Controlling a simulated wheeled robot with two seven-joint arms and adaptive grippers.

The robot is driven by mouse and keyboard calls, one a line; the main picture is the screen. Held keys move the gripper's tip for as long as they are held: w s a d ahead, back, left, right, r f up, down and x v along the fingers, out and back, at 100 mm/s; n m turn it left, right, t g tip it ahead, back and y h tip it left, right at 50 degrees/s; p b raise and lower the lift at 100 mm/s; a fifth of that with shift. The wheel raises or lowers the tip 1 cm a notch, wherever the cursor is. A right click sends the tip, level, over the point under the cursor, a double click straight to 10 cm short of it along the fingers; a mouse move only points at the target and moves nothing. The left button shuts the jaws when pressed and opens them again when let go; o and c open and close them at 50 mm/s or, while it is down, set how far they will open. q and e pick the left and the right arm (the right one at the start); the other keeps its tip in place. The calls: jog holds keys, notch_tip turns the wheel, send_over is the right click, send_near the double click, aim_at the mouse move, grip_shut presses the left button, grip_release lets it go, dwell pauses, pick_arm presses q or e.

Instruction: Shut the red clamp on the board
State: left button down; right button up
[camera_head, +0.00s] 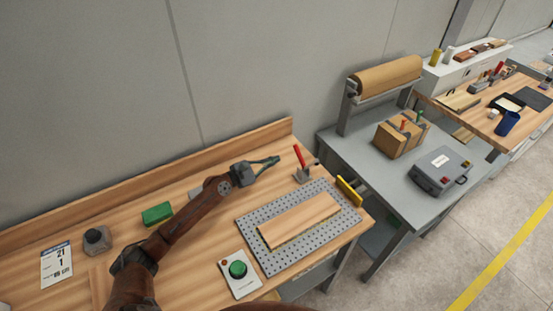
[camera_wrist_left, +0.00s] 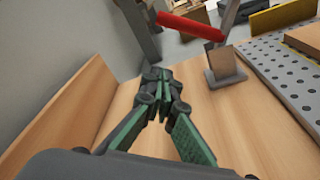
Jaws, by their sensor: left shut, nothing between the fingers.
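The red clamp (camera_head: 301,163) stands at the back edge of the perforated metal plate, its red handle raised and leaning to the left in the head view. In the left wrist view its red handle (camera_wrist_left: 191,26) lies across the top, above a grey base. A light wooden board (camera_head: 299,219) lies flat on the perforated plate (camera_head: 279,258). My left gripper (camera_head: 277,160) is just left of the clamp, apart from it. Its green-padded fingers are together and empty, and they also show in the left wrist view (camera_wrist_left: 158,80). My right gripper is not in view.
A wall rises behind the bench.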

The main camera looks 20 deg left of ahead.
pick_arm(q)
jog(key=b+x, duration=0.1)
jog(key=x, duration=0.6)
jog(key=shift+w+d, duration=0.2)
jog(key=shift+w, duration=0.05)
jog(key=r+p, duration=0.1)
jog(key=s+d+r+p, duration=0.1)
jog(key=p, duration=0.1)
jog(key=shift+r, duration=0.25)
jog(key=shift+s+d+r, duration=0.15)
jog(key=shift+s+r, duration=0.05)
jog(key=shift+s, duration=0.1)
jog(key=shift+d+p, duration=0.2)
jog(key=shift+p, duration=0.3)
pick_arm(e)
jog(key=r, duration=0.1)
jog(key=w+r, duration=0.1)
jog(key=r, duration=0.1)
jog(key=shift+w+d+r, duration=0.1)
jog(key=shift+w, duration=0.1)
pick_arm(q)
jog(key=shift+s, duration=0.15)
jog(key=shift+d+r, duration=0.1)
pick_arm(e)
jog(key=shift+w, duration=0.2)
